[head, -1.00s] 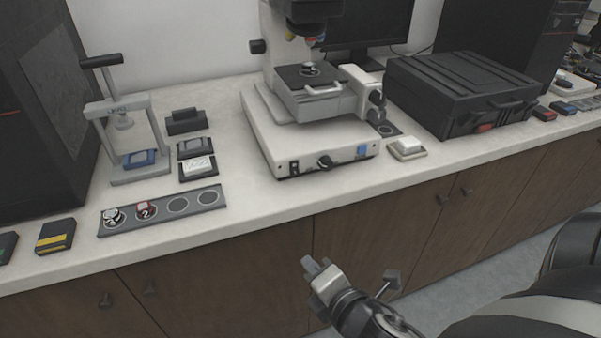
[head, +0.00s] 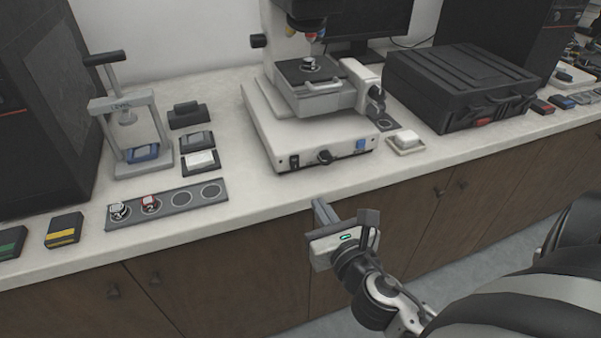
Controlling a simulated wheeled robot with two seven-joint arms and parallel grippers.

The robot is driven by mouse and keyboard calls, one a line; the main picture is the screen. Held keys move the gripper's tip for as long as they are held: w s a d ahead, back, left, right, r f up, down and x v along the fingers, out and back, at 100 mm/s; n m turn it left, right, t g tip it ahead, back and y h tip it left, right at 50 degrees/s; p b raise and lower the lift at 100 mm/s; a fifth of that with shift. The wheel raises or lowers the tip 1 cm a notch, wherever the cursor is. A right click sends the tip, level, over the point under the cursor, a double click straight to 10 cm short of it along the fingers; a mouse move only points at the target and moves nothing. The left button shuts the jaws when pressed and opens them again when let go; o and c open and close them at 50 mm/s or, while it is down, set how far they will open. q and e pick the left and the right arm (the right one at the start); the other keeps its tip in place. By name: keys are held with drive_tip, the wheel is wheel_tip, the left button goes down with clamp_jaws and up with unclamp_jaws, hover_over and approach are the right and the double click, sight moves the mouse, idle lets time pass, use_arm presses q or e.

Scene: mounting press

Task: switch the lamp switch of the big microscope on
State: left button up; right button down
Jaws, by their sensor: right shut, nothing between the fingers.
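The big microscope (head: 258,128) stands on the bench with its white base toward me. Its front panel carries a small black switch (head: 294,161) at the left, a dark knob (head: 324,157) in the middle and a blue part (head: 360,145) at the right. I cannot tell which of these positions means on. My right gripper (head: 322,211) is shut and empty, in front of the bench edge and below the front panel, apart from it. My left gripper is not in view.
A black case (head: 460,85) stands right of the microscope, with a small white dish (head: 405,141) before it. A grey strip with round places (head: 180,202) and a hand press (head: 127,130) stand left. A narrow strip of bench before the microscope is clear.

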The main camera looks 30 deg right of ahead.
drive_tip(key=p, duration=0.1)
approach(295, 168)
drive_tip(key=x, duration=0.5)
drive_tip(key=shift+w+d, duration=0.1)
drive_tip(key=shift+w, duration=0.1)
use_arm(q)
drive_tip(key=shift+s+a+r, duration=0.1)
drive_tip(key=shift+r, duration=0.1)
use_arm(e)
drive_tip(key=shift+w+d+f, duration=0.1)
drive_tip(key=shift+w+d, duration=0.05)
drive_tip(key=shift+w, duration=0.5)
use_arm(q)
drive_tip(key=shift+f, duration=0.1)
